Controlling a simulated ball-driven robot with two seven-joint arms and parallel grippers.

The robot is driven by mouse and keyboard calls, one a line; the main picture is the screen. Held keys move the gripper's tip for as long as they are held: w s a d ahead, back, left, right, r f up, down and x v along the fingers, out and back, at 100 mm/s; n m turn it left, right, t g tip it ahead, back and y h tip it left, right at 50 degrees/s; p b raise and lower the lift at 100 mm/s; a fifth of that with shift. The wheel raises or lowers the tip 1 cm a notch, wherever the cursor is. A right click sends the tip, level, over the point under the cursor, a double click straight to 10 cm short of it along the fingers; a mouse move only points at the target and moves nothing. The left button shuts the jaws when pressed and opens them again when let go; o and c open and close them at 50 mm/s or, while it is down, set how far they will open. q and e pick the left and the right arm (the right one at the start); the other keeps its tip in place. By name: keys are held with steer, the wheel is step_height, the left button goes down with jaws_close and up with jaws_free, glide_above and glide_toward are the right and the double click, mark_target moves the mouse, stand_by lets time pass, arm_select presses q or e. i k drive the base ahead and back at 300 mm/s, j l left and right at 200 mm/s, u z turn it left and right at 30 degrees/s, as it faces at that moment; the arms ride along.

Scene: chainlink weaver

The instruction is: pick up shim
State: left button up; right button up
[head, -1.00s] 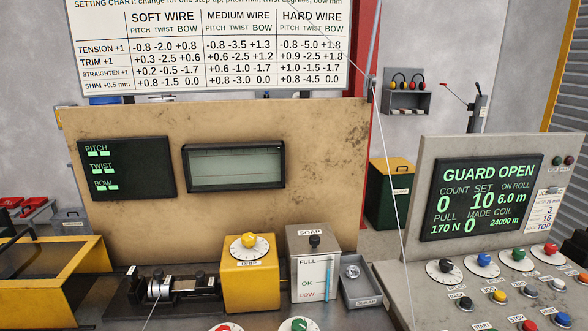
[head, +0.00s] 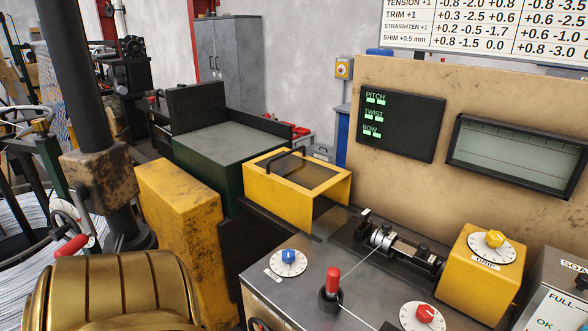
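I cannot make out a shim in the head view. Neither of my grippers is in view. The steel bench top (head: 290,262) carries a dark fixture with a silver roller (head: 381,239), and a thin wire runs from it down to the left. A red-handled tool (head: 332,281) stands upright in a dark round holder in front of the fixture. The setting chart (head: 460,22), cut off at the top right, has a line reading SHIM +0.5 mm.
A yellow guard frame (head: 297,180) stands behind the bench, beside a green cabinet (head: 215,150). Blue (head: 288,257), red (head: 425,314) and yellow (head: 494,239) knobs sit on dials. A yellow block (head: 180,215) and wire coils (head: 25,230) are at left. Bare bench top shows around the tool.

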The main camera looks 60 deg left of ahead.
mark_target(365, 216)
steer(key=u, duration=1.8)
